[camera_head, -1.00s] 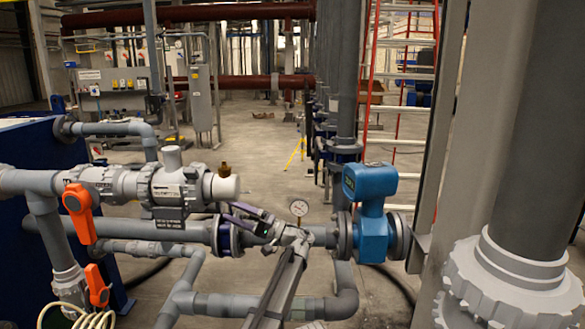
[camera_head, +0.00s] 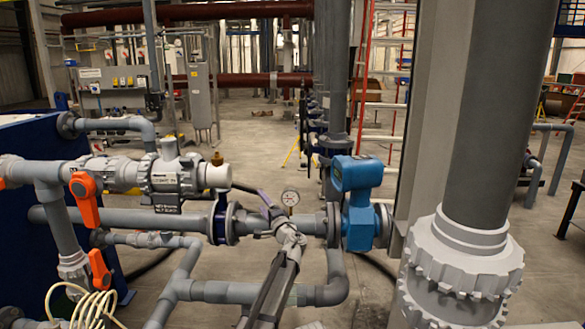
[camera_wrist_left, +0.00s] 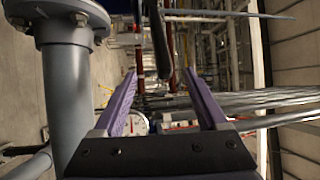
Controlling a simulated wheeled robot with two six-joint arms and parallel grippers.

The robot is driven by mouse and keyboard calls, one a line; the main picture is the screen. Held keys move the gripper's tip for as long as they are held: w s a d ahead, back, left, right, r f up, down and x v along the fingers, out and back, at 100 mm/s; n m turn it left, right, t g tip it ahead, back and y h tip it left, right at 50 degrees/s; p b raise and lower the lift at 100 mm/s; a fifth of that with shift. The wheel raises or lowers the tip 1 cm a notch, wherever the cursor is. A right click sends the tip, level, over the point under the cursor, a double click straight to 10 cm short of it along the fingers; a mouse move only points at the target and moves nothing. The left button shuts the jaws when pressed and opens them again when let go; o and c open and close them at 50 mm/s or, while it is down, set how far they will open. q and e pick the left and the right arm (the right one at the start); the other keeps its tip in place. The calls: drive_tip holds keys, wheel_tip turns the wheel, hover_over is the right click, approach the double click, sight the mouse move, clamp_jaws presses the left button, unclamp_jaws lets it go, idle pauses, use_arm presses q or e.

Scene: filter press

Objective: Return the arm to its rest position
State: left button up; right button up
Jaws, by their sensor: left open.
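My left gripper (camera_head: 262,200) shows in the head view at the end of my grey arm, which rises from the bottom centre. My right gripper is in neither view.
An orange valve handle (camera_head: 85,198) and another orange handle (camera_head: 100,268) are at the left. A blue meter (camera_head: 358,200) sits on the pipe right of the gauge. A thick grey column (camera_head: 490,130) stands at the right. Open floor (camera_head: 250,145) lies behind the pipes.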

use_arm(q)
drive_tip(key=s+a+f+n+g, duration=0.35)
drive_tip(key=s+a+f, duration=0.2)
drive_tip(key=s, duration=0.25)
drive_tip(key=s+a+f+n+g+h, duration=0.1)
drive_tip(key=s+a+f+n+g, duration=0.1)
drive_tip(key=s+a+f+g, duration=0.35)
drive_tip(key=s+a+f+n+g, duration=0.2)
drive_tip(key=s+a+f+n, duration=0.15)
drive_tip(key=s+f, duration=0.45)
drive_tip(key=s+d+f+n+g+h, duration=0.1)
drive_tip(key=s+d+f+g+h, duration=0.15)
drive_tip(key=s, duration=0.55)
drive_tip(key=s+d+f+g+h, duration=0.1)
drive_tip(key=s+d+f+h, duration=0.2)
drive_tip(key=s, duration=0.5)
drive_tip(key=s+d+f+n+g+h, duration=0.1)
drive_tip(key=s+d+g+h, duration=0.2)
drive_tip(key=s, duration=0.5)
drive_tip(key=s+d+r+m+p, duration=0.3)
drive_tip(key=s+d+m, duration=0.1)
drive_tip(key=d, duration=0.6)
drive_tip(key=shift+s+r+y+p, duration=0.3)
drive_tip(key=shift+s+y, duration=0.05)
drive_tip(key=shift+s, duration=0.45)
